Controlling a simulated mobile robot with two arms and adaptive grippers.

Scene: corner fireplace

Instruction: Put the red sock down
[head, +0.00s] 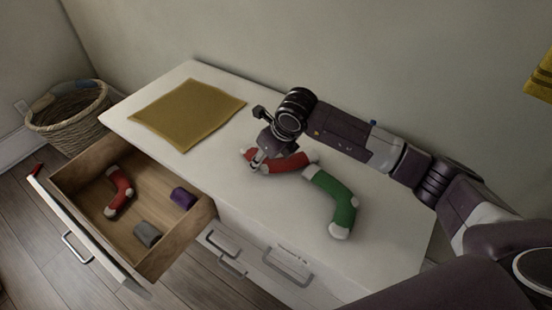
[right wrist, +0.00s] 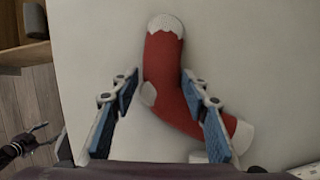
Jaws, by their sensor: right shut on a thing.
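The red sock (head: 288,163) with white toe and cuff is on the white dresser top (head: 225,179), close to the green sock. My left gripper does not show in the head view.
A green sock (head: 338,201) lies right of the red one. A mustard cloth (head: 188,113) lies at the left. The open drawer (head: 88,224) holds another red sock (head: 119,191), a purple roll (head: 183,197) and a grey roll (head: 147,234). A wicker basket (head: 68,127) stands beyond.

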